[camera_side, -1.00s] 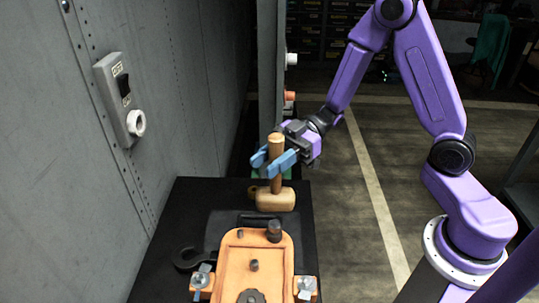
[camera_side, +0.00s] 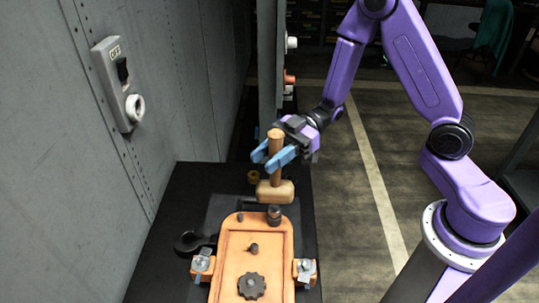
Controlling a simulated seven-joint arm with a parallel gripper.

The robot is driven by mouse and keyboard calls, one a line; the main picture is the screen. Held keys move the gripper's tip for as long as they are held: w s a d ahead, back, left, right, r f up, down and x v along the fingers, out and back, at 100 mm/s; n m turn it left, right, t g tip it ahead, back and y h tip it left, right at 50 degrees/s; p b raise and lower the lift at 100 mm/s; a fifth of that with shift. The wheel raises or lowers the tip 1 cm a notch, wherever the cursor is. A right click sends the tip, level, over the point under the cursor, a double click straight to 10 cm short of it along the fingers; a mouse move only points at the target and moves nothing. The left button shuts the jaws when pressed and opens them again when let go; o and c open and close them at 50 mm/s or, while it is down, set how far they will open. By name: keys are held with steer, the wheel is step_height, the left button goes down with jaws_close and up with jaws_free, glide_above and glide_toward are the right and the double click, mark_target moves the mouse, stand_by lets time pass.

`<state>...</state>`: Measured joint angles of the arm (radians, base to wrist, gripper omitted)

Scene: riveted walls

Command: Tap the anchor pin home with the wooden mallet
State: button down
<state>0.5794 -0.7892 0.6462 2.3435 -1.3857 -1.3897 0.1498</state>
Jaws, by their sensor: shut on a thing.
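My gripper (camera_side: 272,154) is shut on the upright handle of the wooden mallet (camera_side: 276,190), whose block head hangs at the bottom. The head is just behind the far edge of the orange plate (camera_side: 230,262). A thick dark pin (camera_side: 274,213) stands up at the plate's far right corner, just in front of the mallet head. The view does not show clearly whether the head touches it. Smaller dark pegs stand at the plate's far left (camera_side: 240,216) and middle (camera_side: 253,249). I cannot tell for certain which is the anchor pin.
The plate lies on a black bench (camera_side: 170,240) between two clamps, left (camera_side: 202,264) and right (camera_side: 305,270). A dark gear (camera_side: 251,286) is on it. A black hook (camera_side: 190,242) and brass ring (camera_side: 253,177) lie nearby. A riveted wall with a switch box (camera_side: 118,84) bounds the left.

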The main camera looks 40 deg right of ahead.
steer(key=shift+f, duration=0.1)
steer(key=shift+f, duration=2.05)
steer(key=shift+r, duration=0.1)
steer(key=shift+r, duration=1.7)
steer(key=shift+f, duration=2)
